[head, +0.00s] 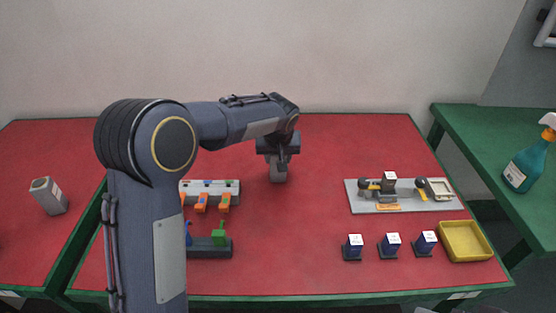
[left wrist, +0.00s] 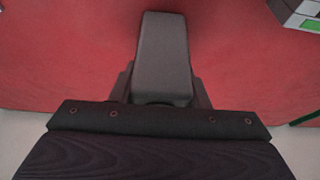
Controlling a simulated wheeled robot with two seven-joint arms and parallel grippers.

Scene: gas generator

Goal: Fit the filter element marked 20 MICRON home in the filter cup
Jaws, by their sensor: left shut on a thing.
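My left gripper (head: 278,158) is over the middle of the red table, shut on a plain grey block-like piece (head: 278,174). The same piece fills the middle of the left wrist view (left wrist: 163,55), between the fingers. Three dark blue elements with white labelled tops stand on small dark bases at the front right: left one (head: 353,246), middle one (head: 391,244), right one (head: 425,242). Their markings are too small to read. A grey board (head: 414,205) behind them carries a dark white-topped part (head: 389,181) and black and yellow fittings. I cannot tell which part is the filter cup. My right gripper is out of view.
A yellow tray (head: 465,241) sits at the table's right edge. A rack with orange pieces (head: 208,187) and a dark holder with a green piece (head: 219,240) are left, partly behind my arm. A spray bottle (head: 525,165) stands on the green side table. The table's centre is clear.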

